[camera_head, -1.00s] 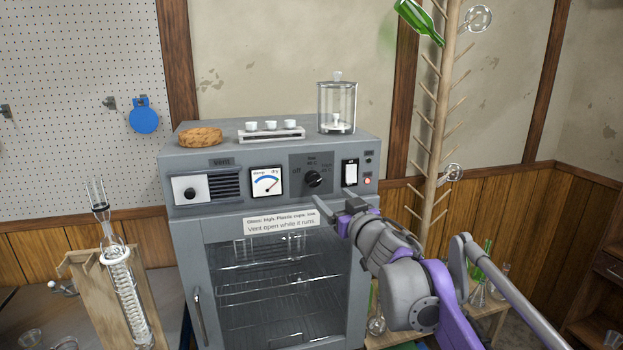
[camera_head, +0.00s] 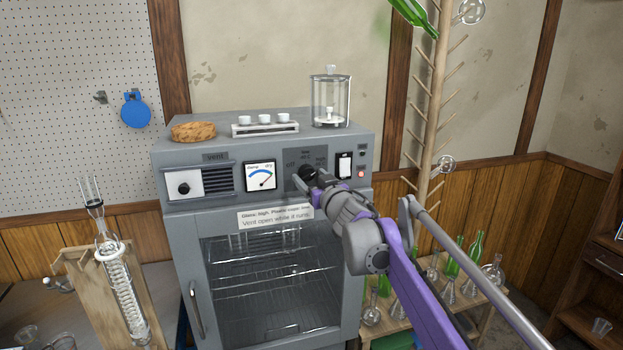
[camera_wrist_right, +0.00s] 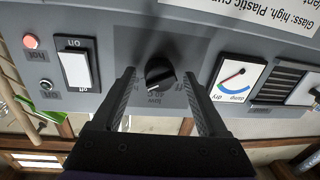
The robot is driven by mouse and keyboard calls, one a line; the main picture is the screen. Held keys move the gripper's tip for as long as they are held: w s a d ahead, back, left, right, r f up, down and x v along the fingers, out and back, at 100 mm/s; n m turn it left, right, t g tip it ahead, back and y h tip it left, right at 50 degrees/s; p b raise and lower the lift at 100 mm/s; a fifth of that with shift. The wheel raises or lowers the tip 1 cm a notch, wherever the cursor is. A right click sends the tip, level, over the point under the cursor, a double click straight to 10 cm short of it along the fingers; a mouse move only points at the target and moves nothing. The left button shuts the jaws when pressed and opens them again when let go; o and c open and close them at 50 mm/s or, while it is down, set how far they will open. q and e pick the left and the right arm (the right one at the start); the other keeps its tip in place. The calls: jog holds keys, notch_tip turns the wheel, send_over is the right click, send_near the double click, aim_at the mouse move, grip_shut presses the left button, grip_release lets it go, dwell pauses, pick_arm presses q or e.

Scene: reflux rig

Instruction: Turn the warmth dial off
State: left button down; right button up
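The warmth dial (camera_head: 308,172) is a black round knob on the drying cabinet's grey front panel, partly hidden by my right gripper in the head view. In the right wrist view the dial (camera_wrist_right: 160,74) shows upside down, with "off" and "low" printed beside it. Its exact setting is hard to tell. My right gripper (camera_head: 311,183) is in front of the panel at the dial. In the wrist view the gripper (camera_wrist_right: 159,84) has its fingers open on either side of the knob, with gaps visible. My left gripper is in neither view.
A white rocker switch (camera_head: 344,165) and a lit red lamp (camera_head: 361,173) sit right of the dial. A damp-dry gauge (camera_head: 261,176) and vent knob (camera_head: 184,189) sit left. A glass jar (camera_head: 329,100), cups (camera_head: 264,119) and a cork ring (camera_head: 193,131) stand on top.

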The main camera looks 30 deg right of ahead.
grip_shut()
